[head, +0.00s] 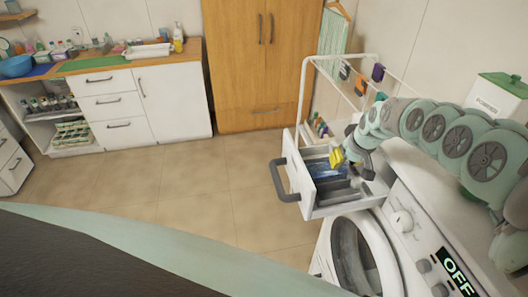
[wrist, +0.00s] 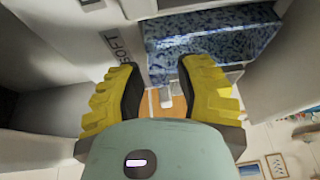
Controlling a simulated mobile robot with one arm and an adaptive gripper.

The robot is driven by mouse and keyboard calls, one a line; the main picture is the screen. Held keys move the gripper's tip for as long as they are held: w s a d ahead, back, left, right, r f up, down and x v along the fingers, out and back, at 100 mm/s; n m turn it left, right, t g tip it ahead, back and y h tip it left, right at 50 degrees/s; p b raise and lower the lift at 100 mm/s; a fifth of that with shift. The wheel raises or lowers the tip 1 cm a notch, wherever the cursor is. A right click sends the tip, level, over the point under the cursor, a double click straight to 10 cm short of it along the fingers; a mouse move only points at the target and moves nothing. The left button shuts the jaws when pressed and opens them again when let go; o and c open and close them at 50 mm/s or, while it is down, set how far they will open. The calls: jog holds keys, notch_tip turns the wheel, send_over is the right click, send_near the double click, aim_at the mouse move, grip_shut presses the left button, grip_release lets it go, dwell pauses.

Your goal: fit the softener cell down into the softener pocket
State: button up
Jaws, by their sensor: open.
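A blue speckled block (wrist: 210,38), which looks like the softener cell, lies inside the pulled-out drawer (head: 345,208). It also shows as a blue patch (head: 322,168) in the head view. The wrist view shows the word SOFT (wrist: 122,44) on the grey drawer part beside it. I cannot tell whether the block is fully seated in the softener pocket. My gripper (wrist: 159,75) has its yellow fingers spread with nothing between them. In the head view my gripper (head: 338,158) is over the drawer, close to the block. My fingers partly hide the drawer's inside.
The drawer's dark handle (head: 285,180) sticks out to the left. The washing machine (head: 365,255) stands below with a display reading OFF. A white rack frame (head: 304,85) rises behind the drawer. A wooden cabinet (head: 250,60) stands further back, with open floor at left.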

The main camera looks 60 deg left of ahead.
jog(key=shift+d+r, duration=0.25)
jog(key=shift+r, duration=0.4)
jog(key=p+v, duration=1)
jog(key=shift+r, duration=0.3)
